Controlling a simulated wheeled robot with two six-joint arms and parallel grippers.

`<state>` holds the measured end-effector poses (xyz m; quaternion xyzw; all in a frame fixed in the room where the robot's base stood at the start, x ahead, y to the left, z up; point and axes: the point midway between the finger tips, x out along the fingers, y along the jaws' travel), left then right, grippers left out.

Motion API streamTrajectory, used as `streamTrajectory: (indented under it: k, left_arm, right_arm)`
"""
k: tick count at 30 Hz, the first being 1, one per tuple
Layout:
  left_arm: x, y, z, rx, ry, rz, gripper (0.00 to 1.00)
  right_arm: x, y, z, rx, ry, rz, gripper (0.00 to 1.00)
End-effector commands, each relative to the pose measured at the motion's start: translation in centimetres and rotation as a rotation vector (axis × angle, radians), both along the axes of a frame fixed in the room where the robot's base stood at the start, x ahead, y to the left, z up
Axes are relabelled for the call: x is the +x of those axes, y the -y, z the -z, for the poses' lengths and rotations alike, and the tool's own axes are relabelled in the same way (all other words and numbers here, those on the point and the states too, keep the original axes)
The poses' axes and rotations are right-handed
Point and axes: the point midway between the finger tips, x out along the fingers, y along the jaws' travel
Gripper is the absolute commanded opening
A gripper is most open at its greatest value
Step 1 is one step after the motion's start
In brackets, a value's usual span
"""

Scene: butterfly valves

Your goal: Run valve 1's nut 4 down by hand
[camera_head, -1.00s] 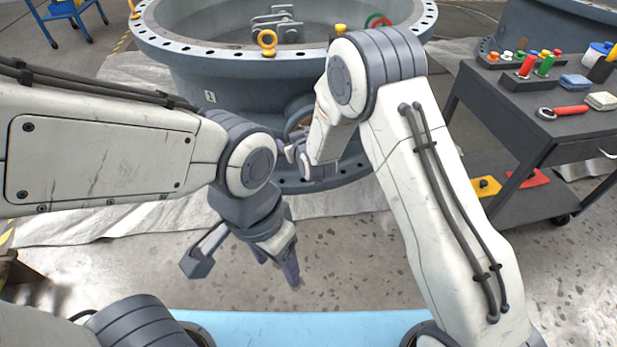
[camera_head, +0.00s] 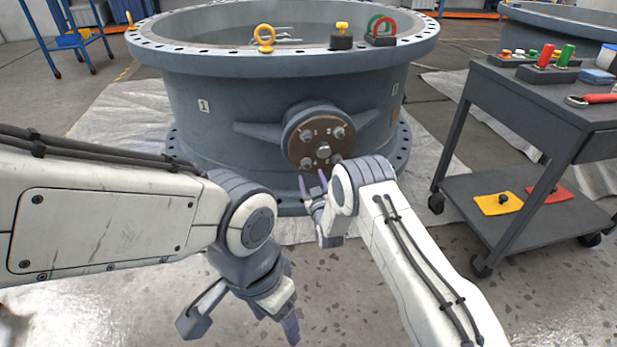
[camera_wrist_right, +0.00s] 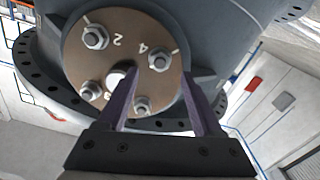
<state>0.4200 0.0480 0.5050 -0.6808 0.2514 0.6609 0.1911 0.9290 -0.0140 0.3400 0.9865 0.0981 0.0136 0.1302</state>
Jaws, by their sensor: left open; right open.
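Valve 1 (camera_head: 240,110) is the large grey round body with a "1" plate on its side. Its round brown cover plate (camera_head: 318,135) carries several nuts around a central stub. In the right wrist view, nut 4 (camera_wrist_right: 159,60) is a silver hex nut on a stud beside the painted "4". My right gripper (camera_head: 313,186) is below the cover plate, open and empty. In the right wrist view its purple fingers (camera_wrist_right: 160,74) appear either side of nut 4; I cannot tell the depth gap. My left gripper (camera_head: 243,323) is open and empty, low over the floor.
A dark tool cart (camera_head: 545,110) stands on the right, with red and green items on top and yellow and red plates on its lower shelf. A yellow eyebolt (camera_head: 264,38) stands on the valve rim. The floor between my arms and the valve is clear.

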Motion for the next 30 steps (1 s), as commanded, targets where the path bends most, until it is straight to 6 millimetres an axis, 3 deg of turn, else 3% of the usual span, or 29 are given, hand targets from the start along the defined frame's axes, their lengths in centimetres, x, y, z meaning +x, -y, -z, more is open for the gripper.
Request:
streamTrajectory:
  k: [3,9,20,25,26,30]
  left_arm:
    - [0.0,0.0,1.8,0.000,0.000,0.000,0.68]
    - [0.0,0.0,2.9,0.000,0.000,0.000,0.68]
    - [0.0,0.0,2.9,0.000,0.000,0.000,0.68]
    - [0.0,0.0,2.9,0.000,0.000,0.000,0.68]
    - [0.0,0.0,2.9,0.000,0.000,0.000,0.68]
    - [0.0,0.0,2.9,0.000,0.000,0.000,0.68]
  right_arm:
    - [2.2,-0.4,0.4,0.001,0.004,0.001,0.68]
    - [4.3,-0.8,0.2,0.001,0.001,0.001,0.68]
    - [4.8,-0.9,0.0,0.001,-0.002,0.001,0.68]
    - [4.8,-1.0,0.0,0.001,-0.002,0.001,0.06]
    - [4.8,-1.0,0.0,0.001,-0.002,0.001,0.00]
    - [4.7,-1.0,0.0,0.002,-0.002,0.001,0.00]
